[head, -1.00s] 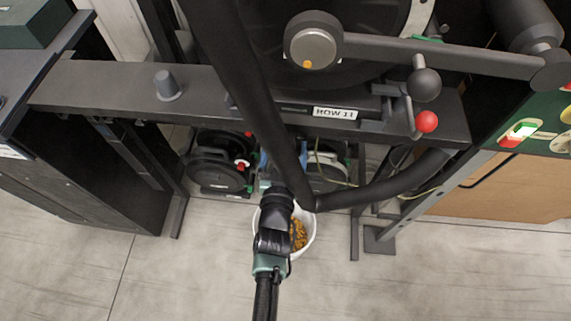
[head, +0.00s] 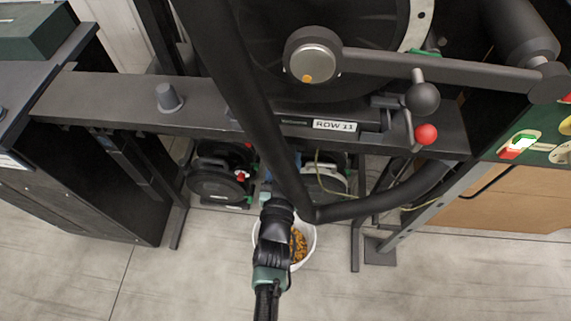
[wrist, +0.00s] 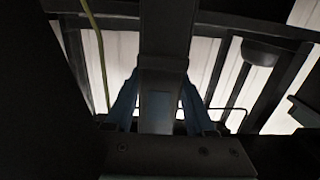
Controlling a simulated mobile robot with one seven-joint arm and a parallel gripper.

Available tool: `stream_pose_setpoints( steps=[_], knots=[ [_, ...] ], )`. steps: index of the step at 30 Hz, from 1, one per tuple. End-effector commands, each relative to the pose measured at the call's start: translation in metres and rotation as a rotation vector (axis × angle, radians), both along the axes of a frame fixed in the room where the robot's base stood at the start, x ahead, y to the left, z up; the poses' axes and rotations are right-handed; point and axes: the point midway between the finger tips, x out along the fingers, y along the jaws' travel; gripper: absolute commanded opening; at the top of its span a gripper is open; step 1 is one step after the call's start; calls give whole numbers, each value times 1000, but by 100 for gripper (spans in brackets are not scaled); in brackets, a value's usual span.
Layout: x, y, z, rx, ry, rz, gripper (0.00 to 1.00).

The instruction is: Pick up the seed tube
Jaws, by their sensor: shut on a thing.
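In the wrist view a dark, upright, straight-sided piece, which I take to be the seed tube (wrist: 162,35), runs down the middle between the two blue fingers of my gripper (wrist: 158,104). The fingers are shut on it from both sides. In the head view my gripper (head: 266,188) is below the grey beam, and its blue fingers show only in part beside a thick black hose. The held tube cannot be made out there; the beam and hose cover that area.
A white bucket (head: 309,250) of yellow-brown seed stands close to my wrist. The thick black hose (head: 262,120) crosses just above. The grey beam (head: 110,102) bears a ROW 11 label. Dark round units (head: 216,180) lie beneath it. The floor at lower left is clear.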

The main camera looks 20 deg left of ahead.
Motion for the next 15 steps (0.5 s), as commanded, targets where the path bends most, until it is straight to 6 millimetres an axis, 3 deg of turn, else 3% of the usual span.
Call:
stream_pose_setpoints(
  steps=[6, 15],
  knots=[
    [1, -1, 20, 2, -5, -1, 0],
    [-43, -12, 15, 0, -1, 0, 0]
  ],
)
